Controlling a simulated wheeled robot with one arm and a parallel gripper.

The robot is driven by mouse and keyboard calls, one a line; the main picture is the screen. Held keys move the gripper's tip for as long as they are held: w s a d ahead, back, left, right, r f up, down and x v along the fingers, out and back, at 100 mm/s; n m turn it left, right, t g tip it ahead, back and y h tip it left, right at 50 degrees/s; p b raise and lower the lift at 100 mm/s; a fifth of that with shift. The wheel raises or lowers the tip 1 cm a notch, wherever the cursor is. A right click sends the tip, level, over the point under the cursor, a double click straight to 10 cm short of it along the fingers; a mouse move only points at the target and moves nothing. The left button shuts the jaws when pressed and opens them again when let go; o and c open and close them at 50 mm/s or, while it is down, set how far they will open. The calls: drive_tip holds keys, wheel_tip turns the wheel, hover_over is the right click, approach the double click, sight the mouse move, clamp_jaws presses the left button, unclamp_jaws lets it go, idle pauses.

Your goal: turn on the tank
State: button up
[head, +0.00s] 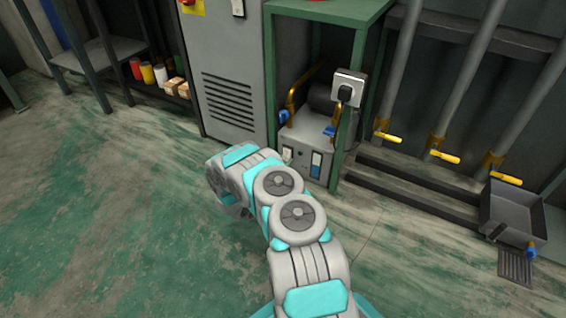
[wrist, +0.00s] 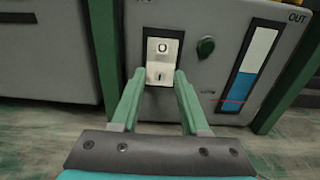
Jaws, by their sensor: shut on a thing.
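The tank is a grey box (head: 305,163) under the green bench frame, with a white-and-blue level gauge (wrist: 252,65) and an "OUT" mark on its front. A white switch (wrist: 160,60) on its front panel also shows in the head view (head: 287,154). My gripper (wrist: 159,76) has its two green fingers on either side of the switch's lower part, shut on it. The fingertips hide the switch's lower side edges. In the head view my arm hides the gripper's fingers.
A green frame post (wrist: 104,45) stands close on the left. A grey cabinet (head: 222,60) is left of the tank. Pipes with yellow valves (head: 443,156) and a metal tray (head: 512,212) are right. Open floor lies left.

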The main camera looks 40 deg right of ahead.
clamp_jaws()
drive_tip(key=shift+d+f, duration=0.1)
drive_tip(key=shift+f+h, duration=0.15)
drive_tip(key=shift+h, duration=0.45)
drive_tip(key=o, duration=1.1)
unclamp_jaws()
drive_tip(key=shift+o, duration=0.2)
drive_tip(key=shift+p+v, duration=0.6)
drive_tip(key=shift+v, duration=3.25)
